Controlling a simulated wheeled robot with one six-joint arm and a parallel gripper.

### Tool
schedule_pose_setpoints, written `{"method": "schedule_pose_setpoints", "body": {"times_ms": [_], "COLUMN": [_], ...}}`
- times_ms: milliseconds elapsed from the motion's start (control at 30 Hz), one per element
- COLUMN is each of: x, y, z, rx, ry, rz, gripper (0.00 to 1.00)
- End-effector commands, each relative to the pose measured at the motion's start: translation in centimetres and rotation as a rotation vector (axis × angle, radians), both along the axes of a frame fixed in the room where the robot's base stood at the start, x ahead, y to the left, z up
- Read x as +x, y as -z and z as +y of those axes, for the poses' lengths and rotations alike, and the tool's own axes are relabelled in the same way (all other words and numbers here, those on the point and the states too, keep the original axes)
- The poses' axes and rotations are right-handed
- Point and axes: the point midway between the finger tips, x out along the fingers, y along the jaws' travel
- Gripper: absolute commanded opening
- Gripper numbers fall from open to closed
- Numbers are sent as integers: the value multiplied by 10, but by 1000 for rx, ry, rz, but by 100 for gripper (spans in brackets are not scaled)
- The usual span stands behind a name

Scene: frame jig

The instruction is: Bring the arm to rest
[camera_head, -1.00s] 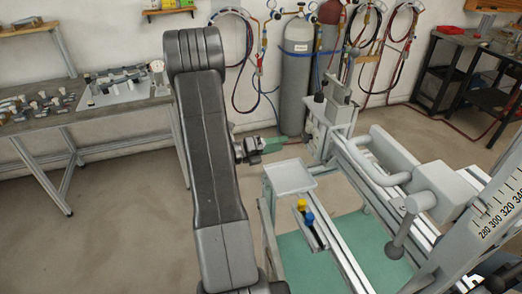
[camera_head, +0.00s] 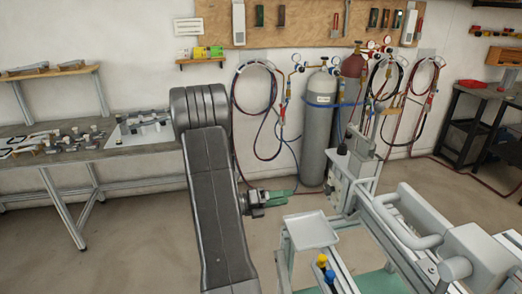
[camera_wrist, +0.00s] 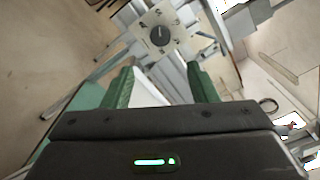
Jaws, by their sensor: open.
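My gripper (camera_head: 284,196) shows in the head view just right of my dark arm, with green fingers pointing right. It is above the floor, behind the small grey tray (camera_head: 312,232) of the frame jig (camera_head: 412,250). In the wrist view my gripper (camera_wrist: 162,84) has its two green fingers spread apart. I see nothing held between them; a white surface shows in the gap beyond. My arm hides part of the workbench and wall in the head view.
A workbench (camera_head: 75,155) with metal parts stands at the left. Gas cylinders (camera_head: 318,125) and hanging hoses stand along the back wall. A black trolley (camera_head: 470,135) is at the far right. Open floor (camera_head: 130,240) lies left of my arm.

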Motion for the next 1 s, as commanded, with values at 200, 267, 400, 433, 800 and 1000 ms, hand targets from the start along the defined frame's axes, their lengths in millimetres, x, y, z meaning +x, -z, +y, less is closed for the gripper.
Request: {"method": "schedule_pose_setpoints", "body": {"times_ms": [200,267,400,433,800,1000], "x": [2,2,5,6,13,17], "y": [-1,-1,-1,-1,-2,-1], "z": [-16,-25,-45,-50,-104,-126], "rx": [-1,0,-1,0,-1,0], "ry": [4,6,5,6,5,4], "rz": [1,1,0,0,0,0], "gripper": [53,53,53,53,53,53]}}
